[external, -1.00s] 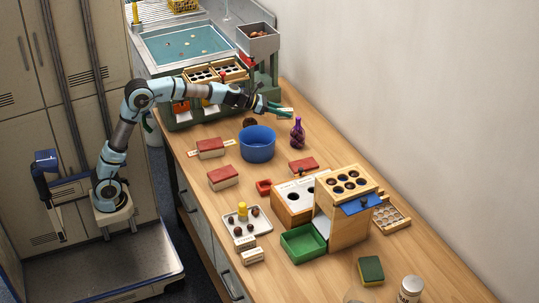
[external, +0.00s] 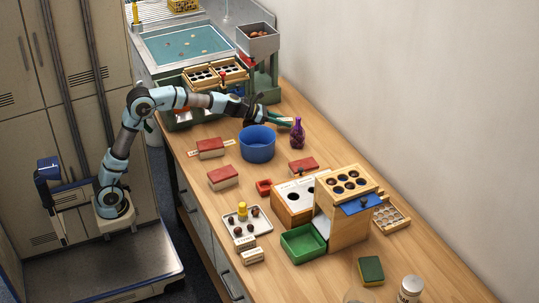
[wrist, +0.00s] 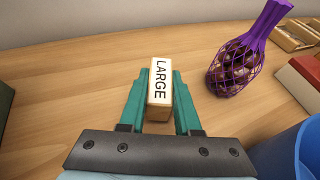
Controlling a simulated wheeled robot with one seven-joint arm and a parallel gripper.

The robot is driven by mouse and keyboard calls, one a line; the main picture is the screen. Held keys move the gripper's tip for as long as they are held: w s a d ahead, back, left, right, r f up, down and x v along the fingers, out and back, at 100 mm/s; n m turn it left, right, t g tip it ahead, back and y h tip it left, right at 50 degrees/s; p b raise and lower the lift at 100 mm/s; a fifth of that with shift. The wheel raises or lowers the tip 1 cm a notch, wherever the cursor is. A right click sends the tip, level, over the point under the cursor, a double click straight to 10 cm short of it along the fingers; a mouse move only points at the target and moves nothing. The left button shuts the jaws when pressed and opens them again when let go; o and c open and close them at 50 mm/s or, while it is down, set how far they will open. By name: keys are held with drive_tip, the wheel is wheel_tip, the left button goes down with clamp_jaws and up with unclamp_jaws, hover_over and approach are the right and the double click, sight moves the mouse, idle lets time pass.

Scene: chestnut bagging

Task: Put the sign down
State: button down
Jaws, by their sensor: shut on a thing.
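My gripper (external: 284,122) is shut on a small wooden sign (wrist: 160,88) with a white face that reads "LARGE". The sign sits between the two green fingers in the wrist view. My gripper is over the far part of the table, behind the blue bowl (external: 257,145) and left of the purple net bag of chestnuts (external: 297,134). In the wrist view, the bag (wrist: 235,68) stands to the right of the sign, apart from it. I cannot tell whether the sign's lower edge touches the table.
The wooden tabletop (wrist: 70,85) around the sign is clear on the left. The blue bowl's rim (wrist: 292,150) is close at the lower right. The wall (external: 410,100) runs along the table's far side.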

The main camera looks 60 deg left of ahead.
drive_tip(key=c, duration=0.6)
unclamp_jaws()
drive_tip(key=shift+r, duration=0.2)
drive_tip(key=shift+r+p+v, duration=0.2)
drive_tip(key=shift+p+v, duration=0.4)
drive_tip(key=shift+v, duration=2.5)
drive_tip(key=shift+r+p+v, duration=0.15)
drive_tip(key=shift+p+v, duration=0.45)
drive_tip(key=shift+v, duration=2.45)
drive_tip(key=shift+w, duration=0.15)
